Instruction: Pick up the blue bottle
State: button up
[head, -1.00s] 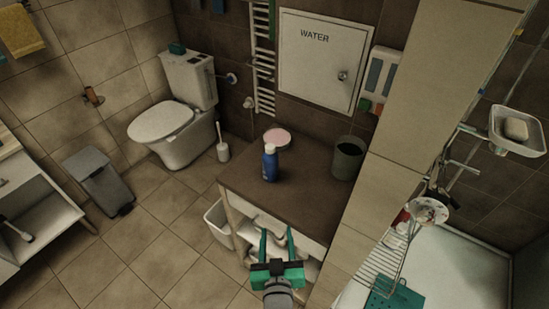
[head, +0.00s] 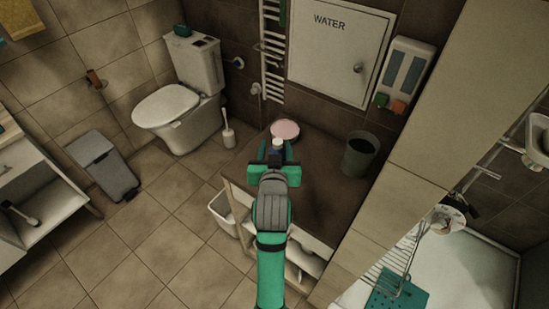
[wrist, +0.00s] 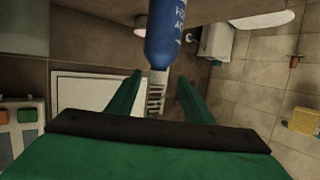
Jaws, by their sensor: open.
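The blue bottle (wrist: 165,36) with its white cap stands on the brown top of a low cabinet. In the head view only its pale cap (head: 278,143) and a sliver of blue show, and my gripper (head: 277,155) hides the rest. My gripper is open, with its two green fingers pointing at the bottle. In the wrist view, which looks upside down, the bottle lines up with the gap between the fingertips (wrist: 159,80). The fingers are not closed on it, and I cannot tell how far it lies between them.
A pink-topped round dish (head: 285,129) lies just behind the bottle. A dark bin-like cup (head: 361,154) stands to the right on the cabinet top (head: 325,185). A tiled wall (head: 425,125) borders the right side. A toilet (head: 185,105) stands at the back left.

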jog(key=shift+w+f, duration=0.15)
jog(key=shift+w, duration=0.45)
jog(key=shift+w+d+f, duration=0.4)
jog(key=shift+w, duration=0.25)
jog(key=shift+f+x, duration=0.15)
jog(key=shift+x, duration=0.95)
jog(key=shift+f+x, duration=0.15)
jog(key=shift+x, duration=1)
jog(key=shift+s+a, duration=0.15)
jog(key=c, duration=1.2)
jog(key=shift+f, duration=0.1)
grip_shut()
